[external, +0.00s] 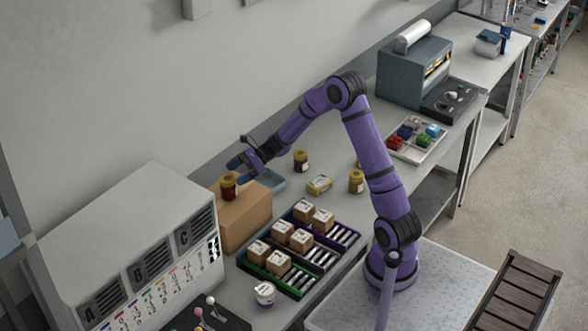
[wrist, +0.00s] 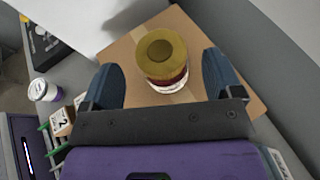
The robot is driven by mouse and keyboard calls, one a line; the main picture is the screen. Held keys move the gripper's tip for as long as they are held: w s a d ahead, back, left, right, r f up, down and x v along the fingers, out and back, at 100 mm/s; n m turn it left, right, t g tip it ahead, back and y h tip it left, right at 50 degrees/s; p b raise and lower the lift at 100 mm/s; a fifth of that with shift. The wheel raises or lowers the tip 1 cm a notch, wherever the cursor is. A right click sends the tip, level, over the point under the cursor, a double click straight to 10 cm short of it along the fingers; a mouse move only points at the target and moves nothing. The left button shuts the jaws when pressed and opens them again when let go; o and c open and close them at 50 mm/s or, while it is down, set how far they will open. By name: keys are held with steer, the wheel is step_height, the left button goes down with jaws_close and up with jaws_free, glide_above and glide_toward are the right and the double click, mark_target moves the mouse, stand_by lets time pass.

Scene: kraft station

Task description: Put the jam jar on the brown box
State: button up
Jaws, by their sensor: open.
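A jam jar with a gold lid and dark red contents (external: 229,187) stands upright on top of the brown box (external: 246,215) in the external view. In the wrist view the jar (wrist: 162,55) is between and just ahead of my fingers, with the box top (wrist: 195,30) beneath it. My gripper (external: 240,163) is just above and behind the jar. In the wrist view my gripper (wrist: 160,85) is open, with a blue finger on each side of the jar and gaps visible. The jar's lower part is partly hidden in the wrist view.
A similar gold-lidded jar (external: 301,161) and another (external: 356,182) stand on the table by a yellow package (external: 320,184). Trays of small boxes (external: 301,240) lie in front. A white-lidded jar (external: 265,294) stands nearer. A grey lettered cabinet (external: 140,250) is close left.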

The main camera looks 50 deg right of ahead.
steer(key=v, duration=0.8)
steer(key=s+a+r+n+g+h, duration=0.25)
steer(key=s+r+n, duration=0.3)
steer(key=s, duration=0.35)
steer(key=s+a+r+n+g+h, duration=0.1)
steer(key=s+a+r+n+h, duration=0.15)
steer(key=s+r+n, duration=0.45)
steer(key=s+d+r+n+t+h, duration=0.1)
steer(key=s+n+h, duration=0.1)
steer(key=s, duration=0.5)
steer(key=s+d+r+n+h, duration=0.1)
steer(key=s+d+n+h, duration=0.1)
steer(key=s+n, duration=0.3)
steer(key=s+d+r+n+t+h, duration=0.1)
steer(key=s+d+n+h, duration=0.1)
steer(key=s, duration=0.8)
steer(key=shift+n+t+h, duration=0.35)
steer(key=shift+n+h, duration=0.25)
steer(key=shift+n, duration=0.35)
